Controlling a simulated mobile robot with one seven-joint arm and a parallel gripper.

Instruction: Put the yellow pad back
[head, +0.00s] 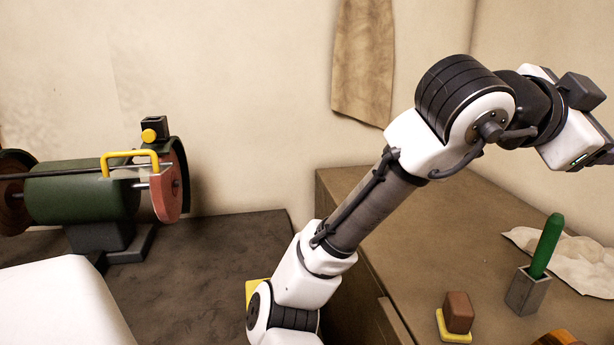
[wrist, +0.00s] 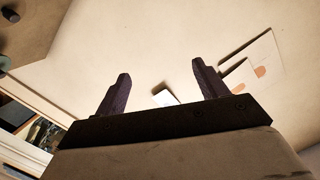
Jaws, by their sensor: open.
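A yellow item (head: 257,290) shows in the head view at the bottom centre, mostly hidden behind my arm; I cannot tell its full shape. A second yellow piece, a small flat base (head: 453,334), lies on the brown bench with a brown block (head: 459,312) on it. I cannot tell which of these is the yellow pad. My gripper (wrist: 161,68) is open and empty, its dark fingers spread in the wrist view. In the head view my wrist is raised at the upper right, above the bench and apart from both yellow things; the fingers are cut off by the edge.
A green grinder (head: 85,190) with a yellow guard handle stands on the dark bench (head: 215,250) at left. On the brown bench (head: 400,235), a green-handled tool (head: 547,245) stands in a grey holder (head: 522,293) near a crumpled cloth (head: 575,262). An orange-brown item (head: 560,338) is cut off below.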

